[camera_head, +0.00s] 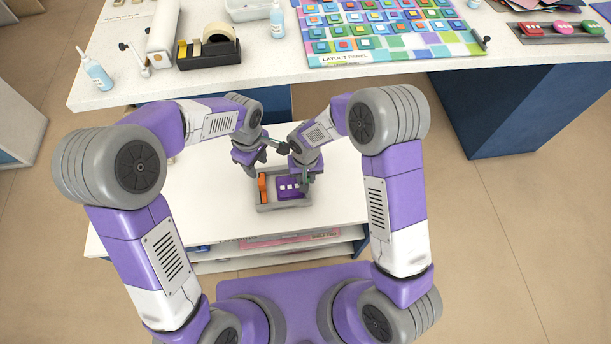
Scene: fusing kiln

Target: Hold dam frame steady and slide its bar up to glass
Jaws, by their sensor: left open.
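The grey dam frame (284,207) lies on the low white table in front of me. Its orange bar (263,188) stands at the left inside the frame. A purple glass piece (291,189) with white squares lies in the frame to the right of the bar, with a narrow gap seeming to show between them. My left gripper (264,160) is open above the frame's far left corner, near the bar. My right gripper (306,174) is over the frame's right side and hides part of that wall and of the glass. Whether its fingers touch the frame is not clear.
The low white table (200,205) is clear around the frame, with a shelf of coloured sheets (305,240) below. The bench behind carries a tape dispenser (208,46), bottles (97,74) and a layout panel (375,32) of coloured tiles.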

